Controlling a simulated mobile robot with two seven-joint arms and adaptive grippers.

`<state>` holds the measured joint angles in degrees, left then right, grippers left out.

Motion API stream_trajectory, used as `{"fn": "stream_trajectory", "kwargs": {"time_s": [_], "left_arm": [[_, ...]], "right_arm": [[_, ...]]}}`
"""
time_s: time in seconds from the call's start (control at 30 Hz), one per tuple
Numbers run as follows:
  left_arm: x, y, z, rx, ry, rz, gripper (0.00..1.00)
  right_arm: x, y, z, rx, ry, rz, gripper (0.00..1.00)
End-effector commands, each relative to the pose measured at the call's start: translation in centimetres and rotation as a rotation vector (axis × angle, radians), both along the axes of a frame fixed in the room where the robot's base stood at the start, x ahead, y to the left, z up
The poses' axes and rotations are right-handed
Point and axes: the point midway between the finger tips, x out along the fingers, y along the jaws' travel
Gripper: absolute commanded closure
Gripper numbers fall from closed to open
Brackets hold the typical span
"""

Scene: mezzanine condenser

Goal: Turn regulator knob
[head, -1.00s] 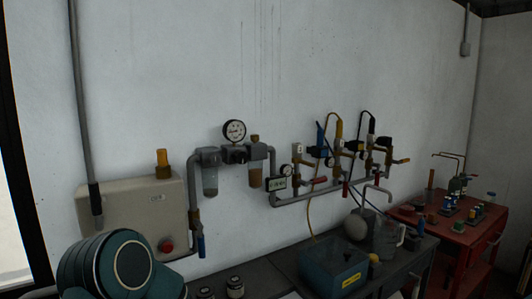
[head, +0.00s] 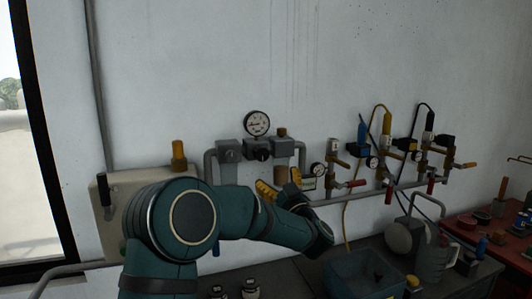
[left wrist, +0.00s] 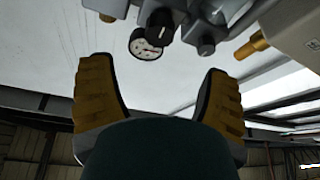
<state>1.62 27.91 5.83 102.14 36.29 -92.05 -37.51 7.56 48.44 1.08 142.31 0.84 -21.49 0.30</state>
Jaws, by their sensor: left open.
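The regulator knob (head: 263,154) is black and sits on the grey regulator body, just below the round white-faced gauge (head: 257,123) on the wall. My left gripper (head: 280,184) is open and empty, with its yellow finger pads a little below the knob in the head view. In the left wrist view the knob (left wrist: 160,26) and gauge (left wrist: 146,45) show beyond the gap between the open fingers (left wrist: 150,70), apart from both. My left arm hides part of the filter bowls and the wall box. My right gripper does not show.
A pipe rail with several valves and coloured handles (head: 355,183) runs to the right of the regulator. The beige wall box (head: 122,200) is at left behind my arm. Below are a dark bench, a teal box (head: 350,275) and a red table (head: 480,226).

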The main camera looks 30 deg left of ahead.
Motion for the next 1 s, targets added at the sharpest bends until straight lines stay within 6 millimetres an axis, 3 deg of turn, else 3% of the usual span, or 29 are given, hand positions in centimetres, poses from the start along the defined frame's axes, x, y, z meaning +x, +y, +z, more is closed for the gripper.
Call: {"fn": "stream_trajectory", "kwargs": {"time_s": [0.5,0.7,1.0], "left_arm": [[5.1,7.4,3.6,0.000,0.001,0.000,0.23],[6.1,8.8,4.3,-0.001,0.001,-0.001,0.23],[6.4,9.2,4.4,0.000,0.002,-0.003,0.23]], "right_arm": [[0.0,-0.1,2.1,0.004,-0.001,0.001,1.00],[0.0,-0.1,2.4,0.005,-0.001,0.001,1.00],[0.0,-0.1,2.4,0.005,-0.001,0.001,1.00]]}}
